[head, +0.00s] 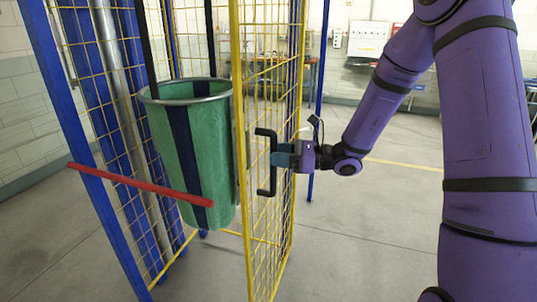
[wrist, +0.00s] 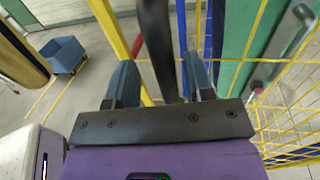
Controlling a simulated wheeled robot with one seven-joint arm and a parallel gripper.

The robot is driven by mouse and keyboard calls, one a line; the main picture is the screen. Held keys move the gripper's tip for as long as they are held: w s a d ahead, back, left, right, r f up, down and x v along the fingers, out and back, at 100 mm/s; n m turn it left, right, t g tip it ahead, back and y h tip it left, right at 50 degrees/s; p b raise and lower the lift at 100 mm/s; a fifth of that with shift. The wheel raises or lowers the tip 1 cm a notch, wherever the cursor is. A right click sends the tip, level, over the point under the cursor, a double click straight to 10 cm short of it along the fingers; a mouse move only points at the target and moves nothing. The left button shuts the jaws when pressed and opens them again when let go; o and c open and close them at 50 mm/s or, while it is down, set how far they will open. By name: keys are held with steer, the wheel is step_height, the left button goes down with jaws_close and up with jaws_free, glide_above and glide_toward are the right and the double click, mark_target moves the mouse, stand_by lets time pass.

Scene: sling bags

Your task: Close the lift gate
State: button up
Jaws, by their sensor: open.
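The lift gate (head: 262,262) is a yellow mesh panel in a yellow frame, standing swung out from the blue-posted cage in the head view. A black D-shaped handle (head: 266,132) is on it. My gripper (head: 282,156) is at the middle of the handle, reaching from the right. In the wrist view the dark handle bar (wrist: 158,45) stands between the two blue fingers of my gripper (wrist: 160,84). The fingers are apart, with visible space beside the bar. Whether either finger touches the bar is unclear.
A green bag (head: 170,140) with a dark stripe and metal rim hangs in the cage, behind a red bar (head: 140,184) at the front. A blue post (head: 319,95) stands behind the gate. A blue cart (wrist: 64,56) stands on the floor. Floor at right is largely clear.

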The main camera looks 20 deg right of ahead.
steer(key=v, duration=0.7)
steer(key=shift+s, duration=0.1)
steer(key=s+a+r+n+g+h, duration=0.3)
steer(key=s+r+n+g, duration=0.1)
steer(key=s+n, duration=0.35)
steer(key=s+a+r+n+g+h, duration=0.35)
steer(key=s+n, duration=0.25)
steer(key=s, duration=0.2)
steer(key=s+d+r+n+t+h, duration=0.5)
steer(key=s+d+r+n+h, duration=0.3)
steer(key=s, duration=0.4)
steer(key=shift+d+n+h, duration=0.2)
steer(key=shift+n+h, duration=0.55)
steer(key=shift+h, duration=0.2)
